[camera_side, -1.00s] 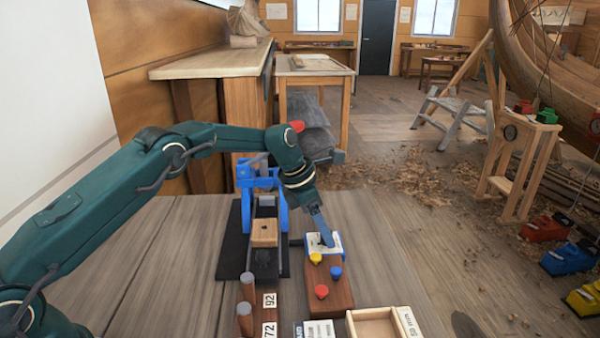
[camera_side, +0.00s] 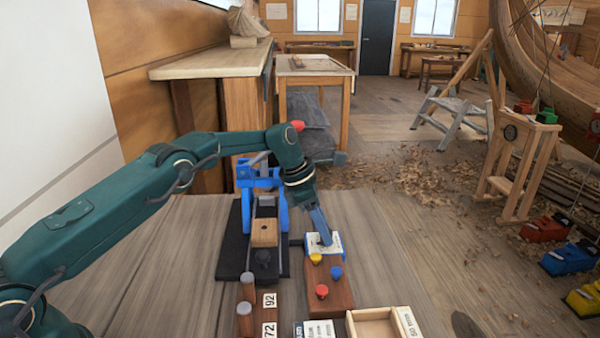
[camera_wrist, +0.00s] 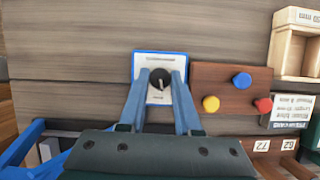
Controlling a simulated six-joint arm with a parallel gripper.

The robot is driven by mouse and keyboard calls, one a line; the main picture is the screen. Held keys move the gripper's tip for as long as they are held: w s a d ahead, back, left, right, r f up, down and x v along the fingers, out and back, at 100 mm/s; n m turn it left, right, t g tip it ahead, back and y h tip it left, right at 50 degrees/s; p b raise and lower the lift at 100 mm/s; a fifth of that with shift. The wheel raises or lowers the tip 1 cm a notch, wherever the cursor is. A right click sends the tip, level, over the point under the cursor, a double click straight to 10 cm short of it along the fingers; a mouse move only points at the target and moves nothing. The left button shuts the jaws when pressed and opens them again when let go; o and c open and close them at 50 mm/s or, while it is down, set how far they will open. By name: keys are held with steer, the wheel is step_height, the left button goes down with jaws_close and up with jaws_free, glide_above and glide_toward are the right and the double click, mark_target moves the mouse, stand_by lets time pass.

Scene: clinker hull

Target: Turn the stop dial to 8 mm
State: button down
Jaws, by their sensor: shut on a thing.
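The stop dial is a round black knob (camera_wrist: 159,79) with a pale pointer line, on a white plate with a blue edge (camera_wrist: 160,57) in the wrist view. My gripper (camera_wrist: 159,82) has its two blue fingers on either side of the knob, shut on it. In the side view my gripper (camera_side: 325,241) reaches down onto the white and blue plate (camera_side: 336,243), and its fingers hide the knob. The scale marks on the plate are too small to read.
Beside the plate is a brown wooden block with yellow (camera_side: 316,258), blue (camera_side: 336,271) and red (camera_side: 321,291) knobs. A blue fixture (camera_side: 260,178) with a wooden block (camera_side: 264,233) stands to the left. Numbered pegs and an open wooden box (camera_side: 375,324) are nearer the front.

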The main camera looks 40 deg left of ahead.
steer(key=shift+m, duration=0.6)
steer(key=c, duration=0.6)
jaws_free()
steer(key=shift+v, duration=2.6)
steer(key=shift+a, duration=0.1)
